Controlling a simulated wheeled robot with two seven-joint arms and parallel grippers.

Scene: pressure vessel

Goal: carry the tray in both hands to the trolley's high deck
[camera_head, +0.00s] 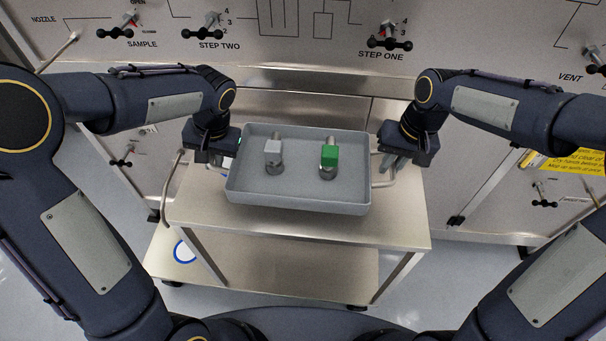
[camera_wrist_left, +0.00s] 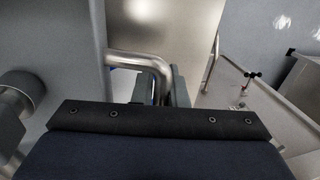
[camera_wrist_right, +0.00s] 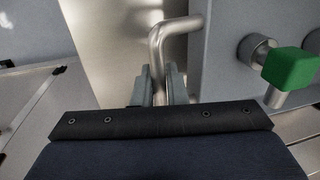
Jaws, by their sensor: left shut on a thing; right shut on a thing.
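The grey tray (camera_head: 300,192) is in the middle of the head view, above or on the high deck of the steel trolley (camera_head: 400,228); I cannot tell whether it touches. In it stand a fitting with a white-grey block (camera_head: 273,150) and one with a green block (camera_head: 329,156). My left gripper (camera_head: 228,160) is shut on the tray's left handle, a bent metal bar (camera_wrist_left: 150,62). My right gripper (camera_head: 385,158) is shut on the right handle (camera_wrist_right: 165,40). The green block (camera_wrist_right: 290,68) also shows in the right wrist view.
A steel panel with labelled valves, such as the STEP ONE valve (camera_head: 389,40) and STEP TWO valve (camera_head: 203,30), rises behind the trolley. The trolley's low deck (camera_head: 300,270) carries a blue ring mark (camera_head: 184,251) at left. A yellow sign (camera_head: 578,160) is at right.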

